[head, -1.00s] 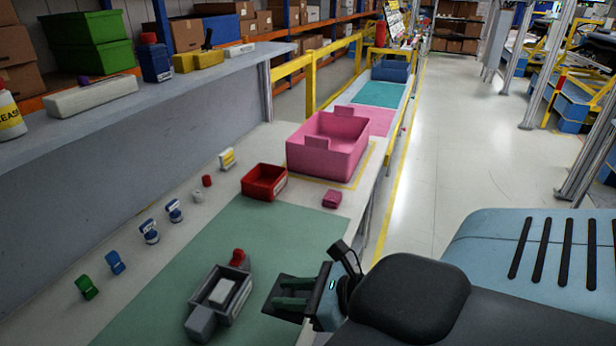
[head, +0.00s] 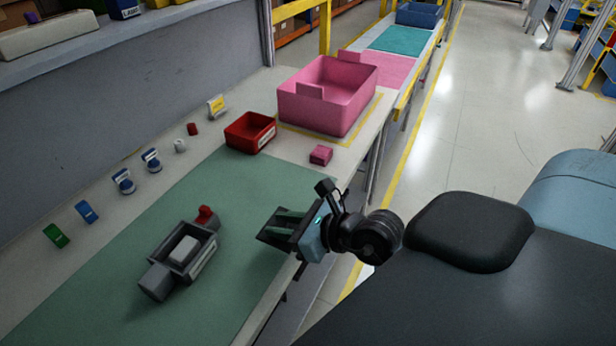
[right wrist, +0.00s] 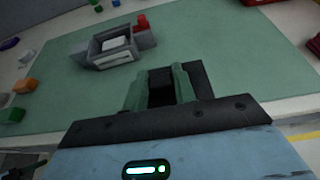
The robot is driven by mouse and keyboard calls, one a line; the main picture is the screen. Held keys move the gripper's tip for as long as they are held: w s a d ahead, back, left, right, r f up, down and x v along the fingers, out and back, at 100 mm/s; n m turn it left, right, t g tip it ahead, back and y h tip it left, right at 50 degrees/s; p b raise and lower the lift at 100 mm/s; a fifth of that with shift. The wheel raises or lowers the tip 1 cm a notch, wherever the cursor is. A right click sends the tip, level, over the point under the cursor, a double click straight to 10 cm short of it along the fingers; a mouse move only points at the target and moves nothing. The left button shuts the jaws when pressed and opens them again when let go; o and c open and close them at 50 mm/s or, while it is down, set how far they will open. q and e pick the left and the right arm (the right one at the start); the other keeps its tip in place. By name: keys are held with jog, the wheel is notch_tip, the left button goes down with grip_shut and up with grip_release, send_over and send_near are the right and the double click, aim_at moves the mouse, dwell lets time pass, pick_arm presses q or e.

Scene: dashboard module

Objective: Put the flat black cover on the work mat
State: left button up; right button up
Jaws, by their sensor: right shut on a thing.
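My right gripper (head: 283,224) is shut on the flat black cover (head: 268,238). It holds the cover over the right edge of the green work mat (head: 222,300); the height of the gap below is hard to judge. In the right wrist view, the cover (right wrist: 161,82) shows dark between and behind the two green fingers. The grey open housing (head: 206,262), with a light block inside and a red part at its far end, is on the mat left of the gripper. My left gripper is not in view.
A red bin (head: 238,142) and a small pink block (head: 321,155) are beyond the mat. A large pink bin (head: 320,117) stands farther back. Several small coloured parts line the bench's left side, including a green one (head: 56,236). The mat is clear between housing and gripper.

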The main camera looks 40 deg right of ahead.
jog(key=shift+w+d+f, duration=0.1)
jog(key=shift+w+d, duration=0.05)
jog(key=shift+d, duration=0.2)
jog(key=shift+w, duration=0.1)
send_over(293, 193)
jog(key=shift+s+f, duration=0.2)
jog(key=shift+f, duration=2.25)
jog(key=shift+f, duration=0.15)
jog(key=o, duration=0.9)
jog(key=shift+w, duration=0.1)
jog(key=shift+o, duration=0.2)
